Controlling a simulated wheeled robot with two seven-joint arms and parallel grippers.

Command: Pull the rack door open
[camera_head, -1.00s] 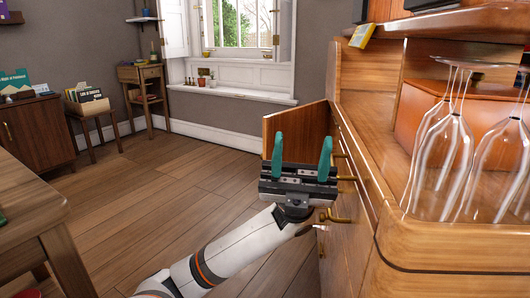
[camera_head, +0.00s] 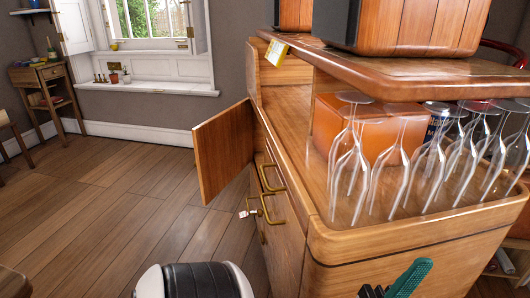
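The rack door (camera_head: 223,150), a plain wooden panel, stands open at the cabinet's far end and juts out to the left over the floor. Brass handles (camera_head: 272,208) and a key with a pale tag (camera_head: 250,213) are on the cabinet front nearer to me. One teal finger of a gripper, which I take as my right (camera_head: 410,279), shows at the bottom edge, below the cabinet's near end and well away from the door. Its other finger is out of frame. My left gripper is not visible; a white and black arm link of mine shows at bottom centre.
Several stemmed glasses (camera_head: 390,155) hang upside down above the cabinet top (camera_head: 285,125). An orange box (camera_head: 365,130) stands behind them. A small side table (camera_head: 45,85) is at the far left. The floor (camera_head: 120,205) left of the cabinet is clear.

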